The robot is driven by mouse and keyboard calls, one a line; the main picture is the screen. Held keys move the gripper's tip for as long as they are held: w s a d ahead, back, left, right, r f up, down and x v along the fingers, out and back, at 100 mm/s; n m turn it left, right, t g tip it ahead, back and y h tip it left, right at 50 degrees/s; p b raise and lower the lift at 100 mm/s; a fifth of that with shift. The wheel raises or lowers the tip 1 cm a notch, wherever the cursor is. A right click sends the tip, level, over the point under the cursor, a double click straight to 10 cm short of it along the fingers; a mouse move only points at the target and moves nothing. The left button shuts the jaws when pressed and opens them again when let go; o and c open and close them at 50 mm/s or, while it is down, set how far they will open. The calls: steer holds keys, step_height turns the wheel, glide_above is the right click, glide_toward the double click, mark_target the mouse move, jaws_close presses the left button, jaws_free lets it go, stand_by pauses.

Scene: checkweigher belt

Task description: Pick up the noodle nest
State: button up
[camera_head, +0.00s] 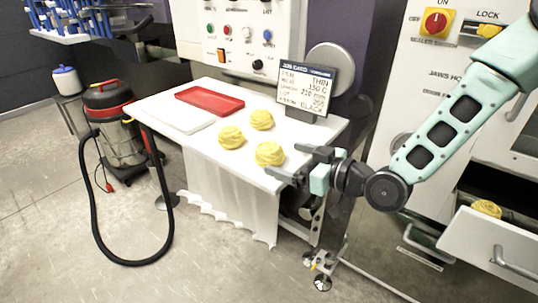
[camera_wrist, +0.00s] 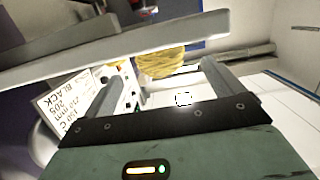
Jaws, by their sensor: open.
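Three yellow noodle nests sit on the white belt top: a front nest (camera_head: 269,154), a left nest (camera_head: 231,138) and a back nest (camera_head: 261,120). Another nest (camera_head: 486,208) lies in the open drawer at the right. My gripper (camera_head: 287,161) is open at the right front edge of the top, its fingers pointing left toward the front nest. In the wrist view a nest (camera_wrist: 160,62) shows beyond and between the two spread fingers. The gripper looks empty; I cannot tell if a finger touches the nest.
A red tray (camera_head: 209,99) and a white slab (camera_head: 172,116) lie at the back left of the top. A display sign (camera_head: 305,90) stands at its back right, near my gripper. An open drawer (camera_head: 475,236) juts out at right. A vacuum (camera_head: 110,115) stands left on the floor.

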mark_target(269, 162)
steer(key=shift+f+p+x, duration=0.15)
steer(key=shift+p+x, duration=0.15)
steer(key=shift+x, duration=1.35)
steer(key=shift+f+p+x, duration=0.15)
steer(key=shift+p+x, duration=0.1)
steer(key=shift+x, duration=1.35)
steer(key=shift+s, duration=0.1)
steer(key=c, duration=1.1)
